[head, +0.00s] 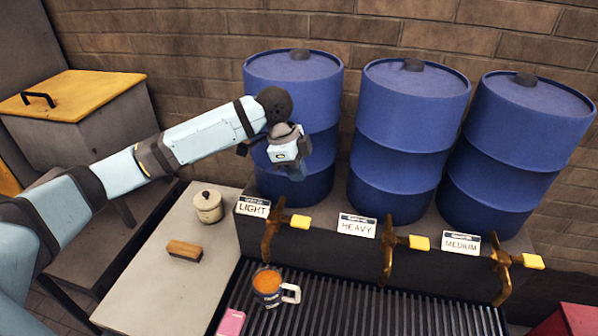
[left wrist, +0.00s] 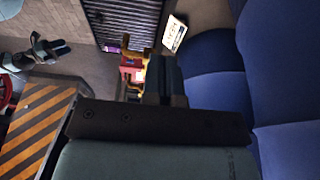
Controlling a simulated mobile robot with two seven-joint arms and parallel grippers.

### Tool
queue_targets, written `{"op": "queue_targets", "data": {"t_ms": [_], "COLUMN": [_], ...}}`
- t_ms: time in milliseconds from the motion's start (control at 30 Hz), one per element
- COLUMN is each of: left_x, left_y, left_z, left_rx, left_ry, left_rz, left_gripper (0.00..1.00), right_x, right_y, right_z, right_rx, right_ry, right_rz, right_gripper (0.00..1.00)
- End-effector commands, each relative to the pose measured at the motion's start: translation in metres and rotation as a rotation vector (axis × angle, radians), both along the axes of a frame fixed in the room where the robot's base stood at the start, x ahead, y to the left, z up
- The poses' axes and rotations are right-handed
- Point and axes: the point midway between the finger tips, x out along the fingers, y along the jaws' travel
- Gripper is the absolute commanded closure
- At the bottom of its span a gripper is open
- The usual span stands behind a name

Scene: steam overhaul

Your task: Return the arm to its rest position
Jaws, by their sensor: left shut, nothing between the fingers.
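My left arm reaches in from the left in the head view, and my left gripper (head: 291,168) hangs in front of the left blue barrel (head: 282,82), the one above the LIGHT label (head: 253,207). The gripper is shut and empty, above the taps. In the left wrist view the shut fingers (left wrist: 165,78) stand beside the blue barrel surfaces (left wrist: 212,100).
A mug (head: 268,288) of orange liquid stands on the drain grate (head: 370,312), near a pink item (head: 231,323). Brass taps (head: 388,255) project below the middle barrel (head: 410,140) and right barrel (head: 515,150). A lidded pot (head: 208,206) and wooden block (head: 184,250) stand on the counter (head: 150,290).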

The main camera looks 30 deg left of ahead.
Motion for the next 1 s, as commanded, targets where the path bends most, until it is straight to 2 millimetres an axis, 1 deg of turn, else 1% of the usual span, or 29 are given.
{"op": "queue_targets", "data": {"t_ms": [233,300,367,467,533,600,700,833,967,1000], "left_x": [0.0,-0.001,-0.003,-0.008,-0.015,-0.023,-0.039,-0.064,-0.096,-0.107], "left_y": [-0.001,-0.006,-0.015,-0.037,-0.057,-0.075,-0.096,-0.116,-0.125,-0.126], "left_z": [-0.002,-0.009,-0.022,-0.055,-0.083,-0.109,-0.143,-0.181,-0.215,-0.224], "left_rx": [-0.002,-0.011,-0.031,-0.086,-0.142,-0.2,-0.282,-0.38,-0.458,-0.48], "left_ry": [0.0,-0.006,-0.016,-0.049,-0.08,-0.115,-0.162,-0.22,-0.276,-0.293], "left_rz": [0.001,0.007,0.02,0.067,0.116,0.177,0.271,0.405,0.551,0.597], "left_gripper": [1.0,1.0,1.0,1.0,1.0,1.0,1.0,1.0,1.0,1.0], "right_x": [0.0,0.0,0.0,-0.001,-0.001,-0.001,-0.001,-0.002,-0.002,-0.002], "right_y": [0.0,0.0,0.0,0.0,0.0,0.0,0.0,0.0,0.0,0.0], "right_z": [0.0,0.0,0.0,-0.001,-0.001,-0.001,-0.001,-0.001,-0.001,-0.001], "right_rx": [0.0,0.0,0.0,0.001,0.0,0.0,0.0,-0.001,0.0,0.0], "right_ry": [0.0,0.0,0.0,0.001,0.002,0.003,0.003,0.004,0.004,0.004], "right_rz": [0.0,0.0,0.0,-0.001,-0.001,-0.001,-0.001,-0.001,-0.002,-0.002], "right_gripper": [0.6,0.6,0.6,0.6,0.6,0.6,0.6,0.6,0.6,0.6]}}
